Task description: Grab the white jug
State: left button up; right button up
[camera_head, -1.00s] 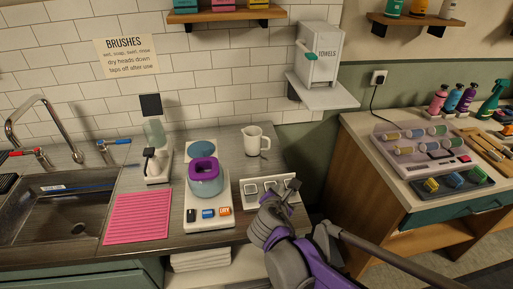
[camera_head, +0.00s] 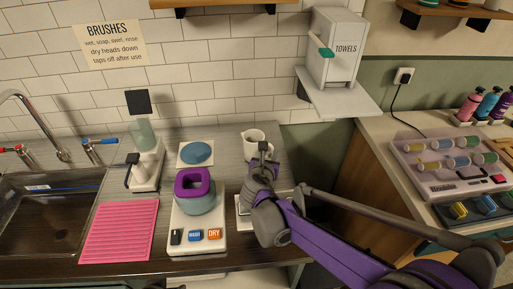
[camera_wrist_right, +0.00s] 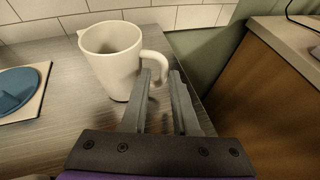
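The white jug (camera_head: 251,137) stands upright on the dark counter near the tiled wall. In the right wrist view the jug (camera_wrist_right: 111,62) shows its open top, with its handle (camera_wrist_right: 160,58) on the right. My right gripper (camera_head: 263,150) is just in front of the jug. In the wrist view its two fingers (camera_wrist_right: 159,74) are apart, with the lower part of the handle at or just beyond the gap between the tips. Whether they touch the handle I cannot tell. My left gripper is not in view.
A blue disc on a pale tile (camera_head: 196,153) lies left of the jug. A purple-topped device (camera_head: 195,192) and a pink ribbed mat (camera_head: 120,230) stand farther left. A towel dispenser (camera_head: 335,48) with a shelf (camera_head: 342,97) hangs above right. The counter ends right of the jug.

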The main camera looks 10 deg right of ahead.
jog(key=x, duration=0.6)
jog(key=shift+w+d+f, duration=0.2)
jog(key=shift+d+f, duration=0.1)
jog(key=shift+d, duration=0.05)
jog(key=shift+c, duration=0.2)
grip_shut()
dwell(0.9)
